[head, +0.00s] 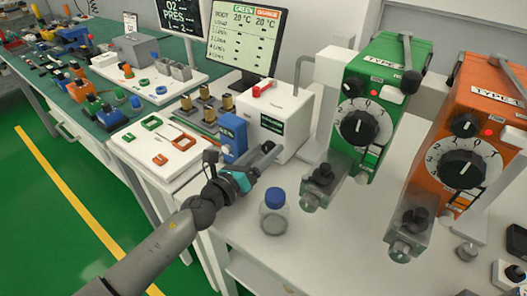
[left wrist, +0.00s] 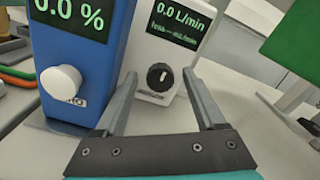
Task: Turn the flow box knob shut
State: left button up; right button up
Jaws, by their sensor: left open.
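The flow box is a white box (head: 286,108) in the middle of the head view, with a dark display. In the left wrist view the flow box (left wrist: 150,48) reads 0.0 L/min, and its round black knob (left wrist: 159,77) with a small white mark shows below the display. My left gripper (head: 268,152) is open in front of the box. In the wrist view its two fingers reach forward on either side of the knob, with gaps between. I cannot tell how far the tips are from the box face.
A blue box (head: 232,137) with a white knob (left wrist: 60,82), reading 0.0 %, stands close left. A blue-capped bottle (head: 273,213) stands in front. Green (head: 370,75) and orange (head: 478,100) dial units stand right. A screen (head: 246,40) stands behind.

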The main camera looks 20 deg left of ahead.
aim_at(273, 122)
pick_arm(q)
jog(key=shift+r+p, duration=0.5)
jog(key=shift+r, duration=0.1)
notch_tip(273, 122, up, 6)
jog(key=p, duration=0.4)
jog(key=shift+f+p, duration=0.2)
jog(key=shift+p, duration=0.1)
notch_tip(273, 122, up, 13)
jog(key=p, duration=0.9)
pick_arm(e)
notch_tip(273, 122, up, 15)
jog(key=s+a, duration=0.1)
jog(key=s, duration=0.1)
jog(key=shift+a+f, duration=0.2)
pick_arm(q)
jog(key=shift+r, duration=0.1)
